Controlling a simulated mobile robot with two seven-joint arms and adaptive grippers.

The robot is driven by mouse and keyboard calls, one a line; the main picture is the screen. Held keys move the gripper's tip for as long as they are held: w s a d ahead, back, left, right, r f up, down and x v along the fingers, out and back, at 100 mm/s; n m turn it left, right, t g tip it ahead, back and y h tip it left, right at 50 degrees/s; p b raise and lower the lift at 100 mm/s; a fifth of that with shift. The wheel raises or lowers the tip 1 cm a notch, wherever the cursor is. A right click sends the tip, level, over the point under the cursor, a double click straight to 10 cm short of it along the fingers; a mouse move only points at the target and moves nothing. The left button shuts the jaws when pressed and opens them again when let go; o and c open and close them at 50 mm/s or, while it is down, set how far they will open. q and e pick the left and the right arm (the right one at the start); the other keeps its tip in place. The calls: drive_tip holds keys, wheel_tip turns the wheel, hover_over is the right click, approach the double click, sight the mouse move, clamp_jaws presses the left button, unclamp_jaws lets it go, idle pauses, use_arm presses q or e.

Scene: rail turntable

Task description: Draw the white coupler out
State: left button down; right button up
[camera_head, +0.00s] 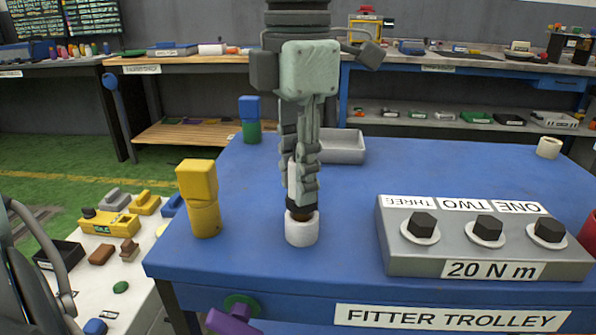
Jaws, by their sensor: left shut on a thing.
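My left gripper (305,182) points straight down over the front left part of the blue trolley top (340,185). It is shut on a slim white piece, which I take for the white coupler (293,182); its fingers hide much of it. Below the fingers a dark band shows, and under it stands a short white cylinder (302,229) on the trolley top. The dark part meets the cylinder's top; I cannot tell how deep it sits. My right gripper is not in view.
A yellow block on a yellow cylinder (203,218) stands to the left. Behind are a blue block on a green base (251,131) and a grey tray (343,147). A grey box with black knobs (455,255) is at right. A white ring (548,148) is at the far right.

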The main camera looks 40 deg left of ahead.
use_arm(q)
drive_tip(key=shift+r+p, duration=2)
drive_tip(key=shift+r, duration=1.05)
drive_tip(key=shift+r+p, duration=1.05)
drive_tip(key=shift+r, duration=1.45)
